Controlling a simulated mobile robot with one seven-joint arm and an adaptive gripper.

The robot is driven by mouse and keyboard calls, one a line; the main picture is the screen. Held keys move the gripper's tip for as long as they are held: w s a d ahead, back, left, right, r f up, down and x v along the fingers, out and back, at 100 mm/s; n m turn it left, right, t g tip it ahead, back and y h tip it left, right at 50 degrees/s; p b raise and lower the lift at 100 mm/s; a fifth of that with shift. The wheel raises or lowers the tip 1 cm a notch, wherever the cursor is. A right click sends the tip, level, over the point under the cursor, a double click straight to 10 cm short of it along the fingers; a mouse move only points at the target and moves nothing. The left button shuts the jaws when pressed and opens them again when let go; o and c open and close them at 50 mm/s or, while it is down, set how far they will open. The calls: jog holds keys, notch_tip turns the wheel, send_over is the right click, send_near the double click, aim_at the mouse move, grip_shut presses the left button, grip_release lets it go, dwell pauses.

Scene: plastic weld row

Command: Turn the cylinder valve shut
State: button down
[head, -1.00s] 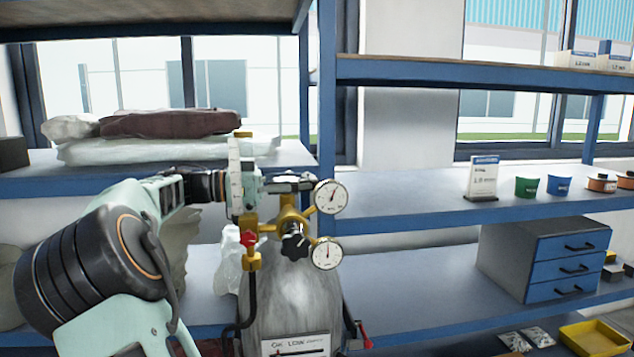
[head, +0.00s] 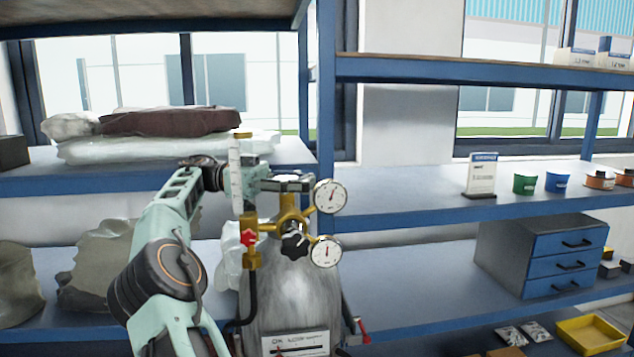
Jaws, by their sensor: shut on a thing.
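The grey gas cylinder (head: 290,305) stands upright at the lower centre, with a label on its front. Brass fittings (head: 287,222) on its top carry two round gauges, the upper gauge (head: 330,196) and the lower gauge (head: 326,251), and a black knob (head: 294,245). My gripper (head: 287,184) reaches in from the left, behind the flow tube (head: 236,185), and is shut on the cylinder valve at the top of the fittings. The fingers and flow tube hide most of the valve, so its turn cannot be read.
Blue-edged shelving surrounds the cylinder. Plastic-wrapped bags (head: 165,135) lie on the left shelf. A blue drawer cabinet (head: 540,260) stands at the right, with green (head: 525,184) and blue cups (head: 557,184) above it. A black hose (head: 248,300) hangs beside the cylinder.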

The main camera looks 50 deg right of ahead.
jog(key=shift+w+a+r, duration=0.1)
jog(key=shift+r, duration=0.2)
dwell(0.4)
jog(key=c, duration=2.2)
grip_release()
jog(key=o, duration=0.5)
jog(key=shift+w+a+f, duration=0.1)
jog(key=shift+w+f, duration=0.05)
jog(key=shift+w, duration=0.25)
jog(key=shift+o, duration=0.9)
jog(key=shift+s, duration=0.1)
jog(key=shift+s+f, duration=0.1)
